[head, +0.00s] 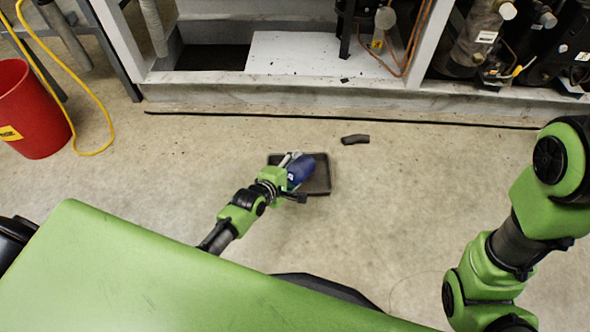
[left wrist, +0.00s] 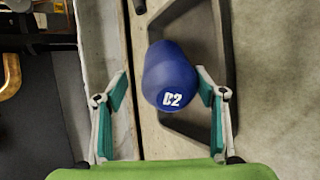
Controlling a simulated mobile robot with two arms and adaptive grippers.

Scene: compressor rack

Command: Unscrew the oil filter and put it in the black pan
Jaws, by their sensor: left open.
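The blue oil filter (head: 303,170) shows over the black pan (head: 329,184) on the floor. In the left wrist view the filter (left wrist: 172,75) is marked "C2" and lies between my fingers, nearer the right one in the picture, with a clear gap to the left one. The pan's dark rim (left wrist: 227,45) shows behind it. My left gripper (head: 293,176) is open at the filter, and its fingers also show in the left wrist view (left wrist: 163,95). I cannot tell whether the filter rests on the pan's bottom. My right gripper is outside both views.
A dark short piece (head: 355,139) lies on the floor beyond the pan. A red bucket (head: 32,110) and a yellow hose (head: 105,112) are at the left. The compressor rack's base rail (head: 230,95) runs across the back. The floor right of the pan is clear.

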